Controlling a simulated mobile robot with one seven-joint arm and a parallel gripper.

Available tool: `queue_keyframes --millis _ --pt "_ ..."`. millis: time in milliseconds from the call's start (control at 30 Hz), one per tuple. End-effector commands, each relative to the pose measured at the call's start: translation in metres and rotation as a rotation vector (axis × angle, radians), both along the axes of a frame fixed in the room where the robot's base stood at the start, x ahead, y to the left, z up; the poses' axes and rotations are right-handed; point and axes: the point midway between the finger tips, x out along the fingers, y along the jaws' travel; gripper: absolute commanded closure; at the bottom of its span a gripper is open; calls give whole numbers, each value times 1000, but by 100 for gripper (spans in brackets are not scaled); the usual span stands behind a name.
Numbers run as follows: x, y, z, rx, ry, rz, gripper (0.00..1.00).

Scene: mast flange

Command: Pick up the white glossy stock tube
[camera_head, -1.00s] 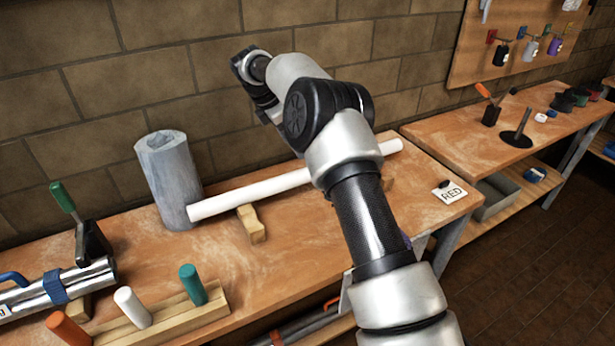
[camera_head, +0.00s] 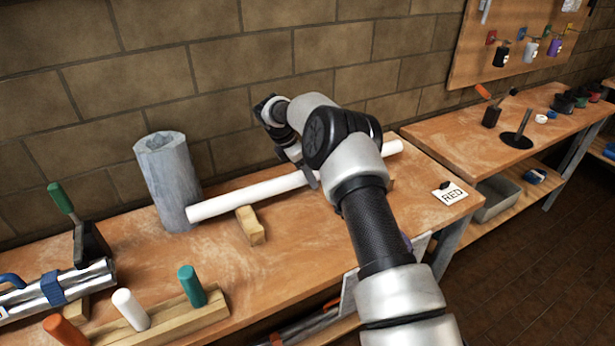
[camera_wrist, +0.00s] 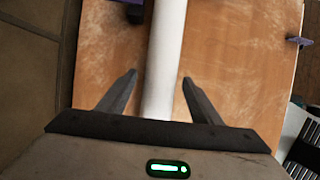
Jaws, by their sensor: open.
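The white glossy stock tube (camera_head: 255,194) lies lengthwise along the bench, raised on a wooden block (camera_head: 250,225). Its left end is beside the grey stone-like cylinder (camera_head: 168,180); its middle is partly hidden behind my arm. In the wrist view the tube (camera_wrist: 166,60) runs from the top edge down between my fingers. My gripper (camera_wrist: 160,82) is open, with one finger on each side of the tube and a gap on both sides. In the head view my gripper is mostly hidden by my arm; a dark fingertip shows by the tube.
A rack of orange, white and teal pegs (camera_head: 150,326) stands at the front left, near a green-handled clamp (camera_head: 85,230) and a metal tube (camera_head: 60,290). The brick wall (camera_head: 200,80) is close behind.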

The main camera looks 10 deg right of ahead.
Motion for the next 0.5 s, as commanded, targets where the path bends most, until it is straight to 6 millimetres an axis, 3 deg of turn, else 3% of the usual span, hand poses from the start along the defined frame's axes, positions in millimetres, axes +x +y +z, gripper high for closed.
queue_keyframes --millis 200,500 --pt "1 0 0 1 -2 1 44" --pt "1 0 0 1 -2 1 95"
